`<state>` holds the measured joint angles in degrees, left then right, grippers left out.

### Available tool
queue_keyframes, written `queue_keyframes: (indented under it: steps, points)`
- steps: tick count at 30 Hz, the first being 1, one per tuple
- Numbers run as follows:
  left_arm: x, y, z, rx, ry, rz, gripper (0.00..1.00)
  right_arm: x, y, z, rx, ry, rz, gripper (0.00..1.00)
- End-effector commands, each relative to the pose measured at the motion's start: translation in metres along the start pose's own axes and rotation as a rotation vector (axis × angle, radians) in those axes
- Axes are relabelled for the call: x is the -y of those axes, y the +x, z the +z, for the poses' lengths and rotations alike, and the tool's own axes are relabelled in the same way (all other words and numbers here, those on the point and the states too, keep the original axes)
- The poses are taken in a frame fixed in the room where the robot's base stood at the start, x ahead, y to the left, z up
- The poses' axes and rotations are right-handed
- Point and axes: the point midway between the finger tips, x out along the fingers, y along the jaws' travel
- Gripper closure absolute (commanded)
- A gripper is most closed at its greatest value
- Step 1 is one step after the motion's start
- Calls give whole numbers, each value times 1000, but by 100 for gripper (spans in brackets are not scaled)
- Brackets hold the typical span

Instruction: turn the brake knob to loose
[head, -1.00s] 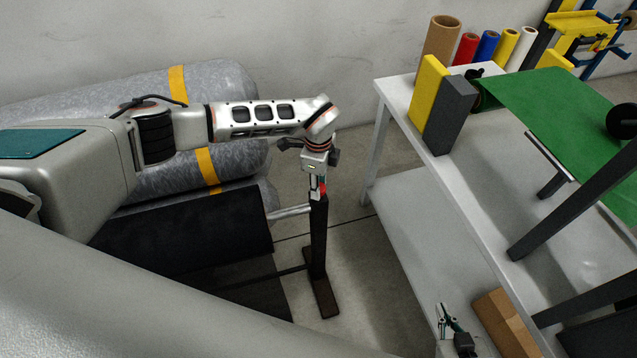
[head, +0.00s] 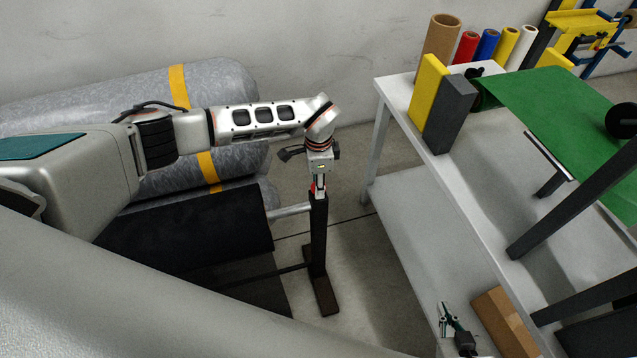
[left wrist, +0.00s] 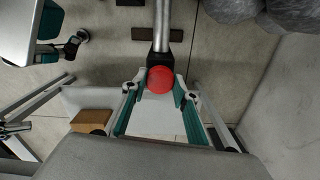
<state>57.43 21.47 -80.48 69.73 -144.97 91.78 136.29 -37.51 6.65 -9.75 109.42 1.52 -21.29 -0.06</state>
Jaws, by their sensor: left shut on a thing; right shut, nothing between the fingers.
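The brake knob is red and round (left wrist: 160,79) and sits at the top of a dark upright post (head: 318,235); in the head view only slivers of red show between my fingers. My left gripper (head: 318,188) reaches down onto the post top and is shut on the knob. In the left wrist view the teal fingers of this gripper (left wrist: 160,97) stand on either side of the knob. My right gripper (head: 447,320) is at the lower right of the head view, shut and empty, away from the knob. Any marking on the knob cannot be read.
A black roll (head: 190,235) hangs on a metal bar beside the post, with grey rolls (head: 235,160) with yellow bands behind. A white table (head: 400,105) on the right carries yellow and grey blocks and coloured rolls. A cardboard box (head: 505,320) is low on the right. Floor right of the post is clear.

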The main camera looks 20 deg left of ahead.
Motion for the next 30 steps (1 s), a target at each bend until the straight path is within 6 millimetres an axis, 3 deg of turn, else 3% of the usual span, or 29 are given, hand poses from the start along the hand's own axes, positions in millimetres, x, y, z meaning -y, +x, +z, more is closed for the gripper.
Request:
queue_keyframes:
  steps: [7,8,9,10,22,26,30]
  points:
    - [1,0,0,0,0,-1,93,0,0,1,1,-7,-3,100]
    - [1,0,0,0,0,-1,69,-1,0,1,1,-8,-3,100]
    - [1,0,0,0,0,-1,58,-1,0,1,1,-9,-3,100]
    - [1,-1,0,0,0,-1,56,-1,0,1,1,-9,-3,100]
    - [1,-5,0,-1,1,-1,56,2,0,2,4,-1,-3,100]
    - [1,-21,0,-2,2,-3,56,1,0,2,3,-2,-2,100]
    - [2,-50,0,-2,1,-4,56,0,0,1,2,-3,-2,100]
